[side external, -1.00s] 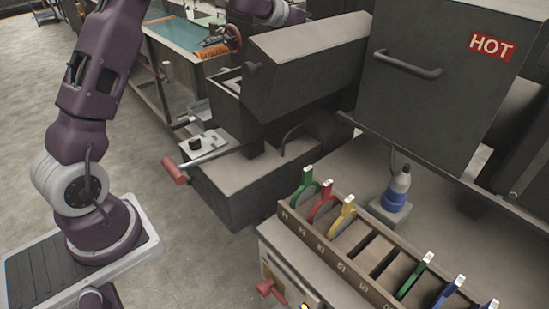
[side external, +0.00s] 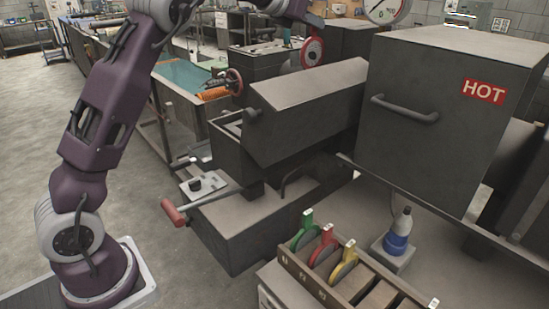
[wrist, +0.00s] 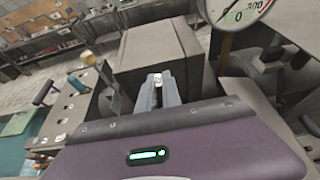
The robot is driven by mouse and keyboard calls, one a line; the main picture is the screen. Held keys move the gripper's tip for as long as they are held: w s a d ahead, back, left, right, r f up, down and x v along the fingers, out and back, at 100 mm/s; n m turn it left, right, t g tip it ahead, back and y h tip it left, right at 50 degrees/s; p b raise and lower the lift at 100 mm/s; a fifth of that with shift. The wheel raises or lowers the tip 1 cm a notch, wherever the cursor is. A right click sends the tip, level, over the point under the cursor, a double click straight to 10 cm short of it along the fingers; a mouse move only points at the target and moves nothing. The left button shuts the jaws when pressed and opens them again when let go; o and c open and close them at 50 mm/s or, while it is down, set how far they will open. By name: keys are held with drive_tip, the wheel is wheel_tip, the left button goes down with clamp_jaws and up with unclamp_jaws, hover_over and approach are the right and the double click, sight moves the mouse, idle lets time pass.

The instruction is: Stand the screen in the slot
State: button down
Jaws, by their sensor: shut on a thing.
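My gripper (wrist: 162,92) is shut on a small pale tab of the screen (wrist: 158,79) in the wrist view. The rest of the held screen is hidden behind the fingers and the purple gripper body. In the side external view my arm runs up past the top edge, and the fingers cannot be made out. The slotted rack (side external: 318,290) stands at the bottom, cut off by the frame. It holds a green screen (side external: 302,228), a red screen (side external: 322,245) and a yellow screen (side external: 345,262) upright. Bare slots show to the right of the yellow one.
A dark box with a HOT sign (side external: 445,120) stands above the bench. A dial gauge (wrist: 238,14) hangs at the wrist view's top right.

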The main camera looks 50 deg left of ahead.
sight(306, 41)
drive_tip(key=shift+f, duration=0.15)
wheel_tip(306, 41, down, 15)
idle(0.8)
drive_tip(key=shift+r, duration=7.65)
wheel_tip(306, 41, down, 17)
wheel_tip(306, 41, up, 12)
drive_tip(key=shift+f, duration=0.35)
